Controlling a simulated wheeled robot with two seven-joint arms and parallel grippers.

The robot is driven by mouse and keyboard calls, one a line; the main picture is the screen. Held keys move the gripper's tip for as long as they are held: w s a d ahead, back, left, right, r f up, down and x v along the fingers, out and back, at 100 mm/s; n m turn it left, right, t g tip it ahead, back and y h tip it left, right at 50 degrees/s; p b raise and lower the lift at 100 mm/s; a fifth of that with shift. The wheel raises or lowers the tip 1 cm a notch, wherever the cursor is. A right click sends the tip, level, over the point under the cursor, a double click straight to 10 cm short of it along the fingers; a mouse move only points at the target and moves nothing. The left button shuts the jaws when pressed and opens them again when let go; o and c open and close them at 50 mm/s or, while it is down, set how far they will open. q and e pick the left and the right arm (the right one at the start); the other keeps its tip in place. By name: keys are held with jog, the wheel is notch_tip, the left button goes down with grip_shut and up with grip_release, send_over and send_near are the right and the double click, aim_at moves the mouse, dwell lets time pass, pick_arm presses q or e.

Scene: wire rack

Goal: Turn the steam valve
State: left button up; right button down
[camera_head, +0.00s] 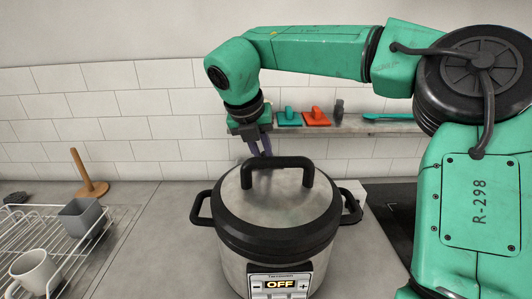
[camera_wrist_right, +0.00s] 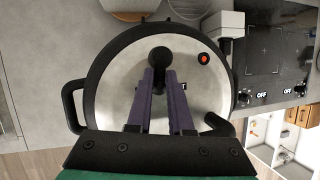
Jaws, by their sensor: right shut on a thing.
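The pressure cooker (camera_head: 280,225) is a steel pot with a black rim, side handles and a black arched lid handle (camera_head: 276,163). Its display reads OFF. My right gripper (camera_head: 261,149) reaches down from above, behind the lid handle. In the right wrist view, its two purple fingers (camera_wrist_right: 161,72) are shut on a round black knob (camera_wrist_right: 160,54) on the far part of the steel lid, which looks like the steam valve. A red button (camera_wrist_right: 204,58) sits to its right on the lid. In the head view the lid handle and fingers hide the valve. My left gripper is not in view.
A wire rack (camera_head: 62,239) with a grey cup (camera_head: 83,217) and a white mug (camera_head: 36,270) stands at left. A wooden holder (camera_head: 88,180) is behind it. A wall shelf (camera_head: 375,127) holds small items. A dark cooktop (camera_wrist_right: 277,50) lies to the right.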

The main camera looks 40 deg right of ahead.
jog(key=shift+w+a+r+m+g+p, duration=0.1)
jog(key=shift+w+m+g+p, duration=0.2)
jog(key=shift+m, duration=0.3)
jog(key=shift+w+a+r+m+g+p, duration=0.1)
jog(key=shift+m+g+p, duration=0.1)
jog(key=shift+m+p, duration=0.3)
jog(key=shift+d+f, duration=0.1)
jog(key=c, duration=0.9)
grip_release()
jog(key=shift+o, duration=0.3)
jog(key=shift+f, duration=0.1)
jog(key=v, duration=0.5)
jog(key=shift+r, duration=0.2)
jog(key=p+v, duration=0.5)
jog(key=v, duration=0.4)
jog(key=shift+a, duration=0.3)
